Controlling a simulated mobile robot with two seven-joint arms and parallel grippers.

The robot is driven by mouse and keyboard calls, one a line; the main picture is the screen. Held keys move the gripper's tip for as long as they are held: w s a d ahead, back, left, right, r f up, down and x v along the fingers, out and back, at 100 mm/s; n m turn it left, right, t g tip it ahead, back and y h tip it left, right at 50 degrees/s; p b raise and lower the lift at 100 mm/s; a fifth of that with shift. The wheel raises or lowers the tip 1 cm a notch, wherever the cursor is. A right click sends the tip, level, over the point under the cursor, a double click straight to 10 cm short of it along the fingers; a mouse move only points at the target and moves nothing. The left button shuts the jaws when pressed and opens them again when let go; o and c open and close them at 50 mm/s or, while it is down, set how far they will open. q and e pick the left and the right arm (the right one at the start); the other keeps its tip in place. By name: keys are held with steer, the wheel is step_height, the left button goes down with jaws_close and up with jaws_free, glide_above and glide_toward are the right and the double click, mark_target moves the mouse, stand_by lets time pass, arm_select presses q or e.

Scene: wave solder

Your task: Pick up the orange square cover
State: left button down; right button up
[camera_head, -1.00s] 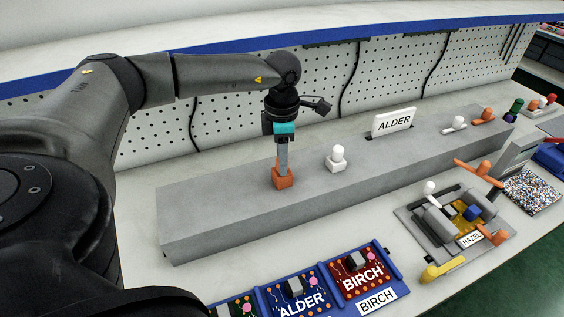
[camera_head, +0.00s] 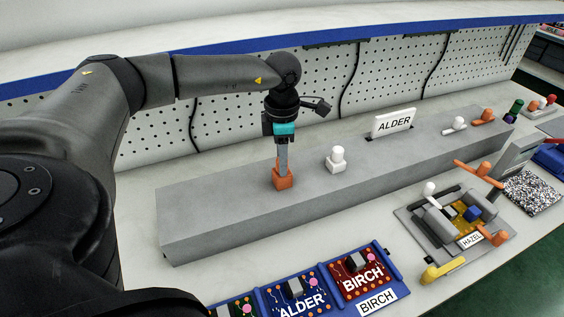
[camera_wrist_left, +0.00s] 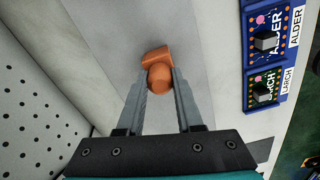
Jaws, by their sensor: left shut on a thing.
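The orange square cover (camera_head: 283,182) stands on the long grey raised block. It has a square base and a round knob on top. My left gripper (camera_head: 283,170) points straight down over it and is shut on its knob. In the left wrist view the orange cover (camera_wrist_left: 157,58) shows its base, with its round knob between the two fingers of my left gripper (camera_wrist_left: 159,80). The base appears to rest on the block; I see no clear gap beneath it. My right gripper is not in view.
More white and orange pieces lie at the block's far right. Circuit boards (camera_head: 360,275) and a HAZEL fixture (camera_head: 455,222) are in front. A pegboard wall stands behind.

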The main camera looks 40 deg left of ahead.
arm_select(q)
steer(key=shift+r, duration=0.15)
step_height(320, 180, up, 20)
steer(key=p, duration=0.2)
steer(key=shift+f, duration=0.2)
stand_by(0.9)
